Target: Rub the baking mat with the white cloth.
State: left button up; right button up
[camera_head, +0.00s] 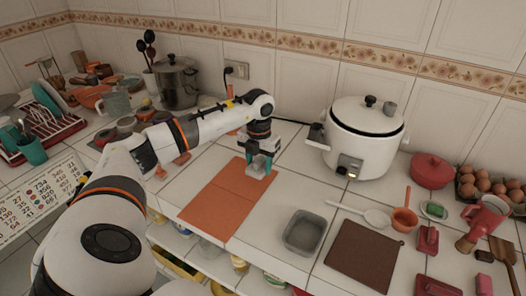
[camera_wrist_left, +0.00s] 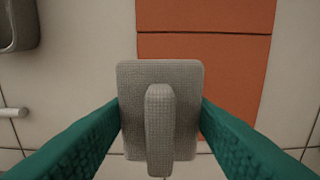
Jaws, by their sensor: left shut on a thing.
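The orange baking mat (camera_head: 222,201) lies flat on the white tiled counter; it also shows at the top right of the wrist view (camera_wrist_left: 205,42). My left gripper (camera_head: 260,164) is over the mat's far right corner, pointing down. Its teal fingers are shut on a pale grey-white woven cloth (camera_wrist_left: 160,72) with a raised ridge between the fingers. In the wrist view the cloth overlaps the mat's side edge and the bare counter. I cannot tell whether it touches the mat. My right gripper is not in view.
A grey tray (camera_head: 304,234) and a white spoon (camera_head: 362,213) lie right of the mat. A white cooker (camera_head: 362,140) stands behind them, with a brown board (camera_head: 364,256) in front. A steel pot (camera_head: 178,88) is at the back left. The counter just right of the mat is bare.

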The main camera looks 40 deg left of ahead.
pick_arm(q)
jog(key=shift+r+p, duration=0.55)
jog(key=shift+r, duration=0.6)
